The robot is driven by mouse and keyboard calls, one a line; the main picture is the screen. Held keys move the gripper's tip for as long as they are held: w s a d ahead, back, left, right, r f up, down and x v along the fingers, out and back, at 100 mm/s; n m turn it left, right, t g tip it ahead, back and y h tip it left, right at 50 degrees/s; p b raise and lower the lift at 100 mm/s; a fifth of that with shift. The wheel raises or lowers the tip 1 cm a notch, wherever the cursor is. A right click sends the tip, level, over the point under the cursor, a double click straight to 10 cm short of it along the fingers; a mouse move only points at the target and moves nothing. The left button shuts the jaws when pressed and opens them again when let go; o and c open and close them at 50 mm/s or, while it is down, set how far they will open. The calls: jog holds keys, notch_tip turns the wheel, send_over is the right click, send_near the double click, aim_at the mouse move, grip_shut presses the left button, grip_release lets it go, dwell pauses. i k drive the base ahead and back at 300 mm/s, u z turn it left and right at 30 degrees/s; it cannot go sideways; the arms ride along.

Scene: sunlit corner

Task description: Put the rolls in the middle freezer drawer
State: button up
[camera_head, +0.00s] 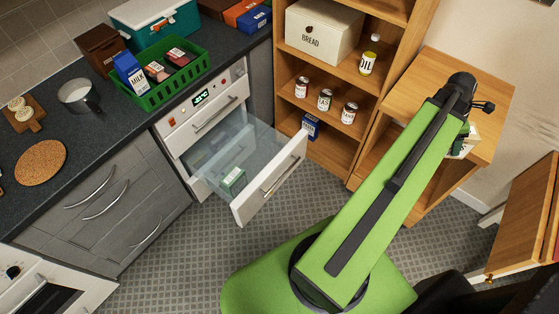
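The white freezer (185,119) stands under the counter with a lit green display. Its upper drawer front (213,121) is shut. The clear-sided drawer (270,191) below it is pulled far out and holds a small green-and-white box (232,180) near its front. I cannot make out for sure which things are the rolls. A small pale and green item (466,143) shows partly behind my arm, at the wooden cabinet on the right. My arm reaches over to this cabinet, and its end hides most of my gripper there. I cannot tell whether the gripper holds that item.
A green basket (165,98) with milk and reddish packs stands on the counter. The shelf (312,140) holds a bread box, oil and jars. An open wooden door (525,220) is at right.

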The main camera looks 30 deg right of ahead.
aim_at(257, 170)
jog(key=u, duration=3.9)
jog(key=i, duration=0.1)
jog(key=z, duration=2.8)
jog(key=i, duration=1)
jog(key=u, duration=0.1)
